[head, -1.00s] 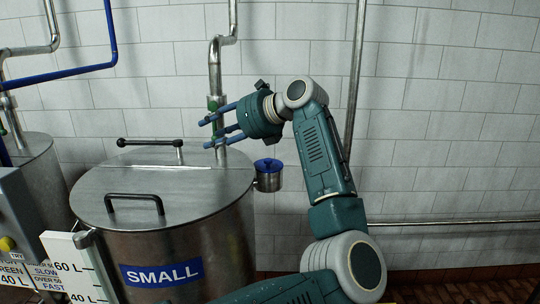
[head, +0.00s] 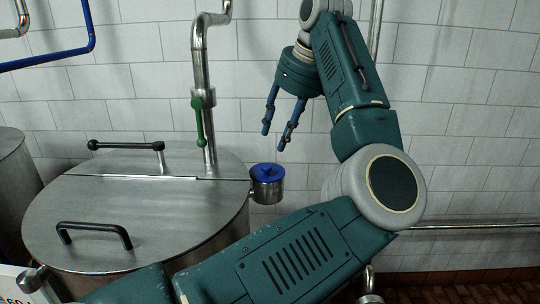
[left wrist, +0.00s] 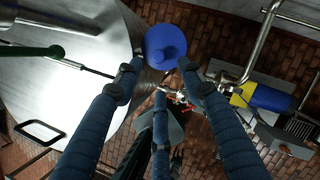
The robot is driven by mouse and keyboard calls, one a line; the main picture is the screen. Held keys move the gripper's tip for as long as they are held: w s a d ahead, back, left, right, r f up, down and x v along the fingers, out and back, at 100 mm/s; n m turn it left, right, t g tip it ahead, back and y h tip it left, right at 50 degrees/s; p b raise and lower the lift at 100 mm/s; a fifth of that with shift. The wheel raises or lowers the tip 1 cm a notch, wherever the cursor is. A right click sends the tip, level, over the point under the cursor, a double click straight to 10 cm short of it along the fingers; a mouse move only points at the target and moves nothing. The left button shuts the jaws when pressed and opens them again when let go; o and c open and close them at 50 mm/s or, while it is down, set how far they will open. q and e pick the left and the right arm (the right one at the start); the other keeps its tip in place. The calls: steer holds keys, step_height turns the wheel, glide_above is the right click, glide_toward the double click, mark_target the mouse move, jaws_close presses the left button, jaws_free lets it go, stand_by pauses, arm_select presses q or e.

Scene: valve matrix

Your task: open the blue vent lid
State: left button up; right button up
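The blue vent lid (head: 267,172) is a round disc with a raised knob. It sits flat on a small metal cup (head: 268,190) at the right side of the large steel tank. In the left wrist view the lid (left wrist: 165,46) shows close to the fingertips, at the top middle. My left gripper (head: 274,140) points down above the lid, with its blue fingers spread and nothing between them. In the head view a small gap shows between fingertips and lid. My right gripper is in neither view.
The steel tank (head: 120,235) carries two black handles on its top. A green-handled valve (head: 200,118) hangs on the pipe behind it, left of my gripper. The tiled wall (head: 470,140) is close behind. A blue motor (left wrist: 262,95) shows on the floor side.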

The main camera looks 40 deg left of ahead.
arm_select(q)
steer(key=p, duration=0.1)
glide_above(267, 166)
steer(key=d, duration=0.2)
steer(key=f, duration=0.5)
steer(key=shift+s+d+f, duration=0.1)
steer(key=shift+s+d, duration=0.1)
steer(key=x, duration=0.3)
steer(key=shift+w+a+p, duration=0.1)
steer(key=shift+p, duration=0.25)
steer(key=shift+a+f, duration=0.2)
steer(key=shift+f, duration=0.35)
steer(key=c, duration=1)
jaws_close()
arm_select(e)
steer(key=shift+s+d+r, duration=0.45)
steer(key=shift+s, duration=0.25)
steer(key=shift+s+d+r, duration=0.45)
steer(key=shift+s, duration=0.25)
